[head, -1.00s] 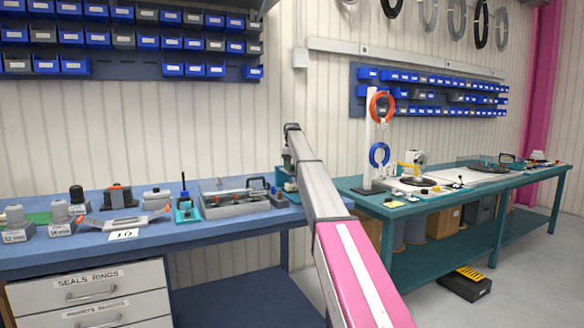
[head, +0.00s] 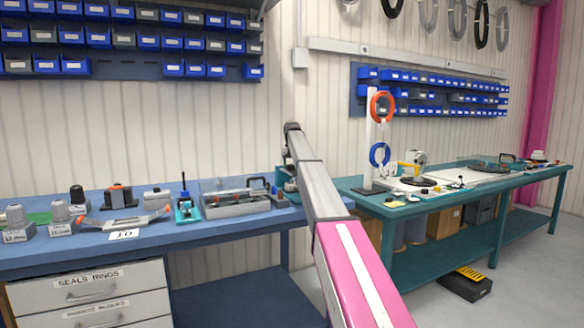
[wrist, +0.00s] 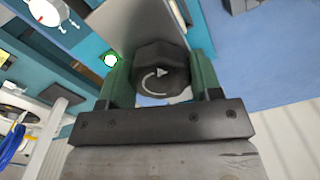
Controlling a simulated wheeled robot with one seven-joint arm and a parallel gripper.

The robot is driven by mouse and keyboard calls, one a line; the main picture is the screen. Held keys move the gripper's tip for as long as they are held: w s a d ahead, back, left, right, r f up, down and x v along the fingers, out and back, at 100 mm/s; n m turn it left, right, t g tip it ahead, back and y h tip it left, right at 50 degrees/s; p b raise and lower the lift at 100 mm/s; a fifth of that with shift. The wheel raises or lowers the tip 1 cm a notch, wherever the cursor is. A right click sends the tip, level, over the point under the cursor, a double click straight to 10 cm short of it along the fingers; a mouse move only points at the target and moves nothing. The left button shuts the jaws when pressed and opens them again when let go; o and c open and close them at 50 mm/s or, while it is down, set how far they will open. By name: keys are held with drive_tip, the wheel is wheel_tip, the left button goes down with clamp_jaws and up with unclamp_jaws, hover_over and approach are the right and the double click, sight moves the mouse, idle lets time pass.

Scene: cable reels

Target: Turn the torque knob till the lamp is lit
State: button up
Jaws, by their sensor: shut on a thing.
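In the wrist view the dark faceted torque knob (wrist: 160,66) has a white arrow and curved mark on its face. My gripper (wrist: 160,82) has one green finger on each side of the knob and is shut on it. A small round lamp (wrist: 110,60) beside the left finger shows a bright green rim and a pale, glowing centre; it looks lit. In the head view my grey and pink arm reaches to the gap between the benches and hides the knob and gripper.
The blue bench (head: 230,229) on the left holds several fixtures and a grey tray (head: 236,205). The teal bench (head: 420,208) on the right carries a white stand (head: 369,140) with red and blue rings. A black-and-yellow pedal (head: 466,284) lies on the floor.

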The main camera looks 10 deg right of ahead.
drive_tip(key=shift+m, duration=0.3)
drive_tip(key=o, duration=0.9)
drive_tip(key=shift+r, duration=0.1)
wheel_tip(320, 180, up, 11)
drive_tip(key=shift+f, duration=0.15)
